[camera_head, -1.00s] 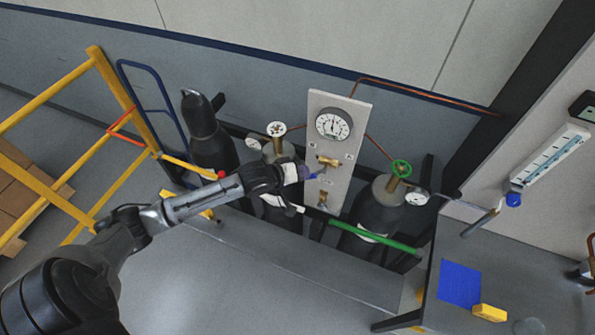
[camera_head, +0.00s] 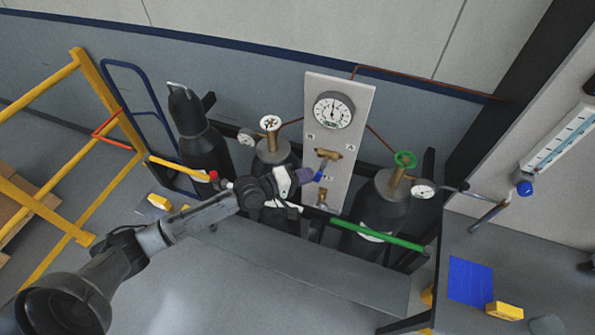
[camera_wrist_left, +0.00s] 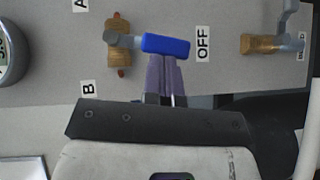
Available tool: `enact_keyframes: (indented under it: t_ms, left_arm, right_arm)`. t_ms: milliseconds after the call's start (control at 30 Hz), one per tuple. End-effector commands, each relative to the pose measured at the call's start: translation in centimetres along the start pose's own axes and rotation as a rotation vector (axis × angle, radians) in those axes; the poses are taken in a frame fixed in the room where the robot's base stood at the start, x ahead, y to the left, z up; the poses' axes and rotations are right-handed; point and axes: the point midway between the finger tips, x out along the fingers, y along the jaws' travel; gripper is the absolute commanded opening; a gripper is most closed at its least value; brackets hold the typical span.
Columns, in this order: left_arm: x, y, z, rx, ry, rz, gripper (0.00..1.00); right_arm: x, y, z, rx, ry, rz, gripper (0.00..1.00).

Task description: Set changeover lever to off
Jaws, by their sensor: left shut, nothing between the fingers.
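The changeover lever has a blue handle (camera_head: 319,174) on a brass valve body (camera_head: 327,154), on the pale panel (camera_head: 345,110) below the gauge. In the left wrist view the blue handle (camera_wrist_left: 166,44) extends from the brass body (camera_wrist_left: 117,45) towards the OFF label (camera_wrist_left: 202,43). Labels A (camera_wrist_left: 80,4) and B (camera_wrist_left: 88,87) lie on either side of the valve. My left gripper (camera_head: 307,174) is shut and empty. Its purple fingertips (camera_wrist_left: 167,65) are right at the handle's side; whether they touch it I cannot tell.
A round gauge (camera_head: 334,110) sits above the valve. A second brass fitting (camera_wrist_left: 262,44) is beyond the OFF label. Dark gas cylinders (camera_head: 375,213) stand around the panel, behind a green-and-black bar (camera_head: 385,238). A yellow railing (camera_head: 100,100) is at left, a bench (camera_head: 462,250) at right.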

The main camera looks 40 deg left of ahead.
Motion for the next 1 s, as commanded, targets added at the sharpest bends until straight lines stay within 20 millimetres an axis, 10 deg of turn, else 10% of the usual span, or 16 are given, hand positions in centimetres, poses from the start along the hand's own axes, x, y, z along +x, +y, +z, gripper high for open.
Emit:
enact_keyframes:
  t_ms: [1000]
  left_arm:
    - [0.94, -0.42, 0.95, -0.023, -0.001, 0.024, 0.0]
  right_arm:
    - [0.92, 0.17, 0.32, -0.007, 0.0, 0.005, 0.43]
